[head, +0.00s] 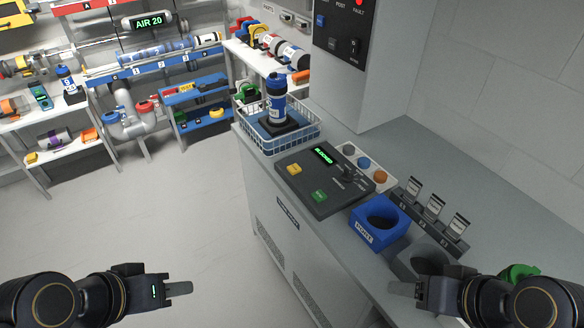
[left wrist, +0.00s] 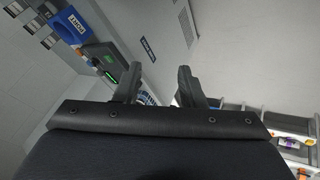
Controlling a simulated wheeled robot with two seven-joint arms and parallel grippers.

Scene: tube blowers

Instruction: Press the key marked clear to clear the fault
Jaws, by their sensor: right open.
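A dark control panel (head: 322,178) lies on the counter with a small green-lit display (head: 323,155), a yellow key (head: 294,169), a green key (head: 319,195) and a black knob (head: 347,173). The lettering on the keys is too small to read for certain. A red light (head: 358,3) glows above the word FAULT on the upright cabinet. My left gripper (head: 180,289) is over the floor, well left of the panel; its fingers (left wrist: 158,88) stand apart and empty in the left wrist view. My right gripper (head: 402,288) is open and empty at the counter's front edge, below the panel in the picture.
A wire basket (head: 265,147) holding a blue bottle (head: 276,97) stands behind the panel. A blue PORT block (head: 379,222), a grey holder (head: 416,256) and a rack with several tags (head: 433,209) are to its right. Open floor lies left of the counter.

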